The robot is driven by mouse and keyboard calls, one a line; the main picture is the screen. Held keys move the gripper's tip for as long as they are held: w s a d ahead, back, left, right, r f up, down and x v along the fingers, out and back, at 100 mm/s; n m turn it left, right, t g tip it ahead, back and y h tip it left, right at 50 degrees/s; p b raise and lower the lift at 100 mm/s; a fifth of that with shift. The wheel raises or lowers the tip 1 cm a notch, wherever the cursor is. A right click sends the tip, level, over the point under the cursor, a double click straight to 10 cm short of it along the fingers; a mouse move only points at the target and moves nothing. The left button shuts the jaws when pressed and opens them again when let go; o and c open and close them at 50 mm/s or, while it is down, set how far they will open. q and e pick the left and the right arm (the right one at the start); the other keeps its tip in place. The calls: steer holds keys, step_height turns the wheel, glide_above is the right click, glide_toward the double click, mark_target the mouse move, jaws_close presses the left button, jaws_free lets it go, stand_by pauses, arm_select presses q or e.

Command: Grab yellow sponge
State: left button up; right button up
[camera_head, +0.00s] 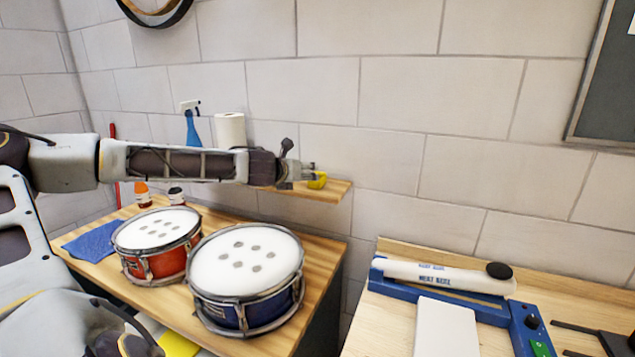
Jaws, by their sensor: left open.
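The yellow sponge (317,181) is a small yellow block on the wooden wall shelf (337,190), near its right end. My left gripper (308,177) reaches over the shelf from the left, with its fingers open at the sponge. The fingers hide part of the sponge, and I cannot tell whether they touch it. My right gripper is not in view.
A paper roll (230,130) and a blue spray bottle (191,127) stand behind my left arm. Below are a red drum (157,230) and a blue drum (246,262) on a wooden bench. A blue heat sealer (440,284) lies on the right bench.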

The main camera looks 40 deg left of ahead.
mark_target(318, 185)
arm_select(q)
steer(key=shift+a+m, duration=0.15)
steer(key=shift+m, duration=1.05)
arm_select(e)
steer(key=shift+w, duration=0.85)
arm_select(q)
steer(key=shift+f, duration=0.1)
steer(key=x, duration=0.6)
steer(key=shift+p, duration=0.4)
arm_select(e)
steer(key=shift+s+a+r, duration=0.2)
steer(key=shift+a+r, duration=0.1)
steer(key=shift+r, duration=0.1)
arm_select(q)
steer(key=shift+w+a, duration=0.15)
steer(key=shift+w, duration=0.15)
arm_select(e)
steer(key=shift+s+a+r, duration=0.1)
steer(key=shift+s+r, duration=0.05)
